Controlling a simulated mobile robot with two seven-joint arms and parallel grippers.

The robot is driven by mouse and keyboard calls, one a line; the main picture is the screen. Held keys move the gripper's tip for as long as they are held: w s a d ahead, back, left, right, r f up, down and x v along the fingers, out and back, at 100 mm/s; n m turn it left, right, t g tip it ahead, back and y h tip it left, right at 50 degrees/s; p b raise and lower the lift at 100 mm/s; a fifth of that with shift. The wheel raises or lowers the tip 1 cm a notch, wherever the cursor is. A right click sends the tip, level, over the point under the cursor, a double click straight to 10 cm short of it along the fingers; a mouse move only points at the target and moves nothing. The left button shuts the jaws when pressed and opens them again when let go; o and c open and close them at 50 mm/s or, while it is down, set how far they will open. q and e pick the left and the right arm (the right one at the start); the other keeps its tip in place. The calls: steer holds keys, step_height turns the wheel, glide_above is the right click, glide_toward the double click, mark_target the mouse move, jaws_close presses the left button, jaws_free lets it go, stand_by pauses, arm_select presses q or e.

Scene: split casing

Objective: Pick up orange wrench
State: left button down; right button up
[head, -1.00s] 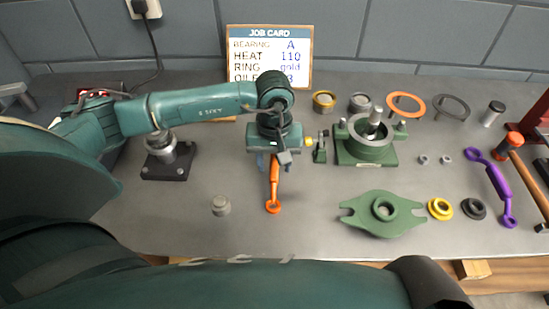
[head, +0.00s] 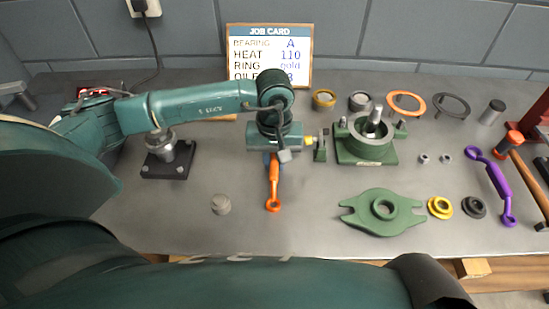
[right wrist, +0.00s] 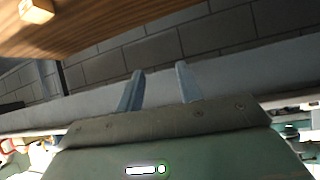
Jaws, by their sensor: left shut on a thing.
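The orange wrench (head: 273,190) is on the grey bench in the head view, its ring end toward the bench's front edge. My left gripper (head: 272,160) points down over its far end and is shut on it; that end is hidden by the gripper. Whether the wrench is clear of the bench top I cannot tell. My right gripper (right wrist: 158,90) shows in the right wrist view with its two fingers apart and nothing between them.
A green casing half (head: 383,212) lies right of the wrench, with the green housing (head: 366,150) behind it. A purple wrench (head: 494,185) lies far right. The job card (head: 270,55) leans at the back.

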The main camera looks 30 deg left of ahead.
arm_select(q)
steer(key=shift+r, duration=0.1)
step_height(320, 180, up, 10)
steer(key=shift+b, duration=0.75)
steer(key=c, duration=1.8)
jaws_free()
steer(key=shift+c, duration=0.2)
jaws_close()
